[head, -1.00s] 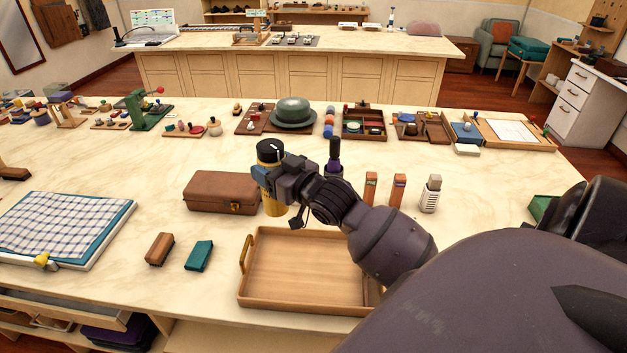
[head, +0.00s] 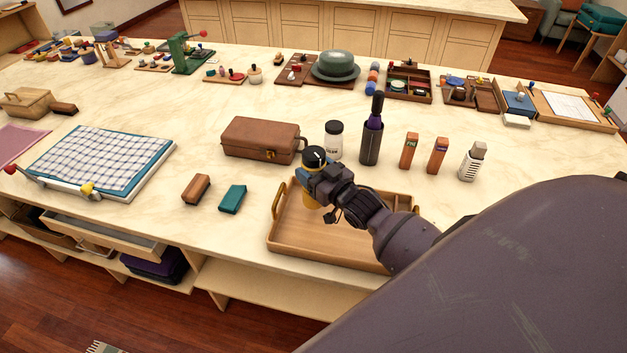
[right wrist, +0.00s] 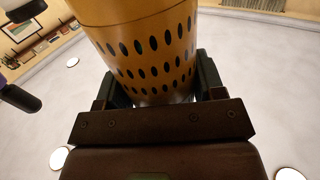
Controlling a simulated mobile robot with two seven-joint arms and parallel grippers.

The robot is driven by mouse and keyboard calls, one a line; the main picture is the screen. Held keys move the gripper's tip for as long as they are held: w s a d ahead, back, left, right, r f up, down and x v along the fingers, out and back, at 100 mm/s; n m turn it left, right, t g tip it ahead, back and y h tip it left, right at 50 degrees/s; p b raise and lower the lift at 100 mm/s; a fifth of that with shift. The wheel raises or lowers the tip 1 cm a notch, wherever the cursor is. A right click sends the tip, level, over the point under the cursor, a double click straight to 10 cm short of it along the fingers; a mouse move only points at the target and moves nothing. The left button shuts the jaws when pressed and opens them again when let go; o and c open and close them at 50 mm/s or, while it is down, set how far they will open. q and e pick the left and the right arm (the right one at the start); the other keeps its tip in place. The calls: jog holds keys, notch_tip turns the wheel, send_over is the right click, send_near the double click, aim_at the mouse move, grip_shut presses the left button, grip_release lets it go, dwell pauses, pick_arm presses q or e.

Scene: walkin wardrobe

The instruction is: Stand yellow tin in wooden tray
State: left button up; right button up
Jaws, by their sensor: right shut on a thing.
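The yellow tin (head: 309,201) with a black lid is upright in my right gripper (head: 318,182). In the right wrist view the tin (right wrist: 145,50) shows a band of dark oval spots, with a gripper finger on either side. The wooden tray (head: 345,246) lies on the table with upright handles at its ends. The tin is in front of the tray's back left part in the head view; I cannot tell whether its base touches the tray floor. My right arm hides the tray's right part. My left gripper is not in view.
A brown case (head: 258,140), a white jar with a dark lid (head: 333,141) and a dark bottle (head: 371,142) stand behind the tray. Orange-brown boxes (head: 410,150) stand to the right. A brown block (head: 195,189) and a teal block (head: 232,199) lie to the left.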

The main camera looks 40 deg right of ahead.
jog(key=shift+f, duration=1.85)
jog(key=shift+f+b, duration=0.2)
jog(key=shift+b, duration=0.1)
jog(key=o, duration=1.1)
jog(key=shift+c, duration=0.2)
jog(key=shift+r, duration=0.25)
jog(key=s, duration=0.7)
jog(key=shift+s+d, duration=0.3)
jog(key=shift+d, duration=0.05)
jog(key=shift+f, duration=0.1)
